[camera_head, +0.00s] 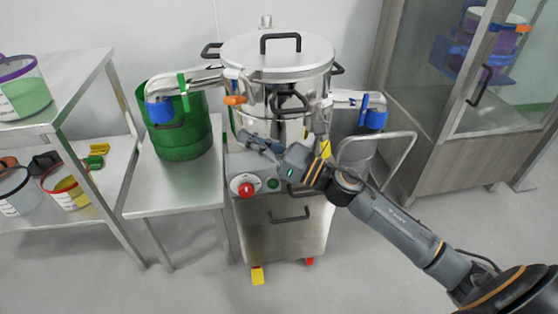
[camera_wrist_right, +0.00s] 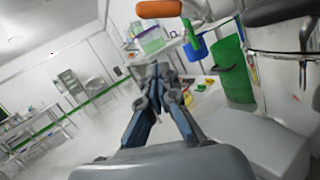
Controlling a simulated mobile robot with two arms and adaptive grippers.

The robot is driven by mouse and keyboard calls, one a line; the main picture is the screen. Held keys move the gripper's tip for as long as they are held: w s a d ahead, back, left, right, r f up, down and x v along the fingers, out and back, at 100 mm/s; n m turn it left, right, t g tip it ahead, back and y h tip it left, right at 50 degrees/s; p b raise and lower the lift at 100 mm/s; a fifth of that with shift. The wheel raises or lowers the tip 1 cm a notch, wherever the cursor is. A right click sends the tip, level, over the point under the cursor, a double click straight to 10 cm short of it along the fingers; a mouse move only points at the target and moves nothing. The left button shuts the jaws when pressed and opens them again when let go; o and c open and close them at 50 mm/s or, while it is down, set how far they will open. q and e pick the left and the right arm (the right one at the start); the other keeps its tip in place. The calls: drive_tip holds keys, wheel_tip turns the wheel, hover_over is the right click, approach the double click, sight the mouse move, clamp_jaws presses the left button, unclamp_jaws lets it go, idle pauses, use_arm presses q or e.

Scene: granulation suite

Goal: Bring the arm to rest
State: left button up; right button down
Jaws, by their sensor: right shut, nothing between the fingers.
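My right arm comes in from the lower right in the head view. Its gripper (camera_head: 256,142) is in front of the steel vessel (camera_head: 280,52), above the machine's control panel. The gripper is shut with nothing in it. In the wrist view the two fingers of the right gripper (camera_wrist_right: 158,72) meet at their tips, and an orange handle (camera_wrist_right: 160,9) shows above them. My left gripper does not show in either view.
The machine's cabinet (camera_head: 284,232) has a red emergency button (camera_head: 246,188). A green drum (camera_head: 180,130) stands on a steel table (camera_head: 170,186) to the left. Shelves with tubs are at far left, a glass-door cabinet (camera_head: 470,120) at right. Floor in front is clear.

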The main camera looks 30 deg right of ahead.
use_arm(q)
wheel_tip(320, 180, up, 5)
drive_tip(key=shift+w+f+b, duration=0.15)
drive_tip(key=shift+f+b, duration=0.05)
drive_tip(key=shift+b, duration=0.3)
use_arm(e)
drive_tip(key=v, duration=0.7)
drive_tip(key=shift+s, duration=0.2)
